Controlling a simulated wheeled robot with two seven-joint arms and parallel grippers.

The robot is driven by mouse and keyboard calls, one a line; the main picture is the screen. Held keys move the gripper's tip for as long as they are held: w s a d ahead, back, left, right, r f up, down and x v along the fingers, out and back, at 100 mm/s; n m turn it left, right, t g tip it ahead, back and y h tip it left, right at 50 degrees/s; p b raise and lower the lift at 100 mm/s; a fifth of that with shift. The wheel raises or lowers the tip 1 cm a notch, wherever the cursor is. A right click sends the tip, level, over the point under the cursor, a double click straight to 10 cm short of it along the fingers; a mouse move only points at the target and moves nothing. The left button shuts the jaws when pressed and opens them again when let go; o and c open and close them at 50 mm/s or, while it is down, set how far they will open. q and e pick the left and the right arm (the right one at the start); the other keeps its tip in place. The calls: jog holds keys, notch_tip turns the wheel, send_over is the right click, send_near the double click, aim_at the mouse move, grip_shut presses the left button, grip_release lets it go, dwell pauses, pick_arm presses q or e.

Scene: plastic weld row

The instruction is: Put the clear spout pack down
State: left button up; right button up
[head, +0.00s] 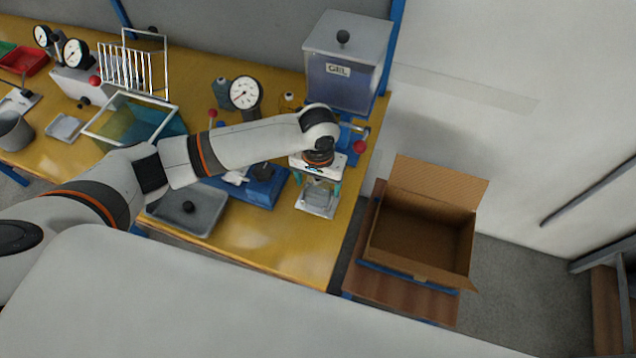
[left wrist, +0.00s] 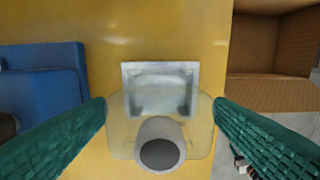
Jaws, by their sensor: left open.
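The clear spout pack (left wrist: 120,137) is a see-through pouch with a grey, dark-ended spout in the left wrist view. It also shows in the head view (head: 320,190), below my left gripper (head: 318,182). That gripper (left wrist: 160,103) is open, its green fingers on either side of the pack with the pack between them. A pale square dish (left wrist: 161,68) lies on the yellow bench (head: 270,240) under or just behind the pack. I cannot tell whether the pack touches the dish. My right gripper is not in view.
A blue fixture (head: 262,187) stands left of the pack, with a dial gauge (head: 245,93) behind. A grey GEL tank (head: 345,65) stands at the back. An open, empty cardboard box (head: 420,235) sits right of the bench edge.

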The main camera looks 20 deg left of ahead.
pick_arm(q)
notch_tip(320, 180, up, 11)
jog(key=shift+b, duration=0.6)
dwell(0.5)
